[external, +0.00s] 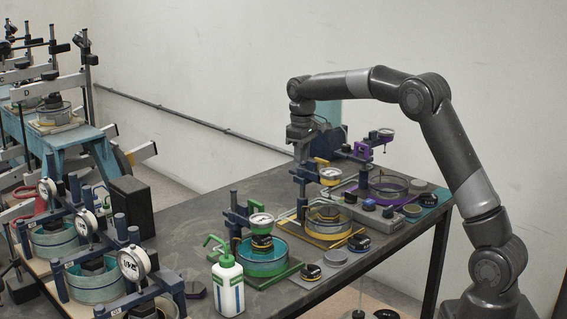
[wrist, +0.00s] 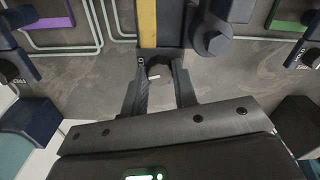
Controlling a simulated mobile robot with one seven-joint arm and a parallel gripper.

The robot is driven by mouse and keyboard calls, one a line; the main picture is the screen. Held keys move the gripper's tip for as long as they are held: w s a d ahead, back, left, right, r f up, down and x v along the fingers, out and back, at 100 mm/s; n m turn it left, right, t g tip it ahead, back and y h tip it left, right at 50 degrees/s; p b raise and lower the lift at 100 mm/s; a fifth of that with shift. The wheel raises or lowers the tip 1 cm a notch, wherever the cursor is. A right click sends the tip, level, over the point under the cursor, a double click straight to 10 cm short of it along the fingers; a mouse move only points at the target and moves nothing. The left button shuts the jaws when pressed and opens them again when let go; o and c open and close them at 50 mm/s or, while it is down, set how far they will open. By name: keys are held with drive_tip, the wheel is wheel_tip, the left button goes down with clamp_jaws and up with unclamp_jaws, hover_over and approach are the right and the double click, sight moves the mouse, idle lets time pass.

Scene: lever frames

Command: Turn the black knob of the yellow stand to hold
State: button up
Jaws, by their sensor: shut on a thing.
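The yellow stand (external: 330,242) is in the middle of the table in the external view, with a round ring and a dial gauge on a post. My gripper (external: 302,160) reaches down at its back left. In the wrist view a yellow strip of the stand (wrist: 147,22) runs down to a dark block. The black knob (wrist: 158,70), with a short white mark, sits below it between the fingers of my gripper (wrist: 160,80). The gripper is shut on the knob. The knob's own label words are hidden or unreadable in both views.
A green stand (external: 262,268) is to the left and a purple stand (external: 350,192) to the right, both close. A white bottle with a green spout (external: 228,287) is at the front. In the wrist view another dark knob (wrist: 309,58) beside "HOLD" lettering is at the right.

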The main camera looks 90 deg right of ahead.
drive_tip(key=shift+r, duration=0.1)
drive_tip(key=o, duration=0.7)
wheel_tip(320, 180, up, 11)
idle(0.7)
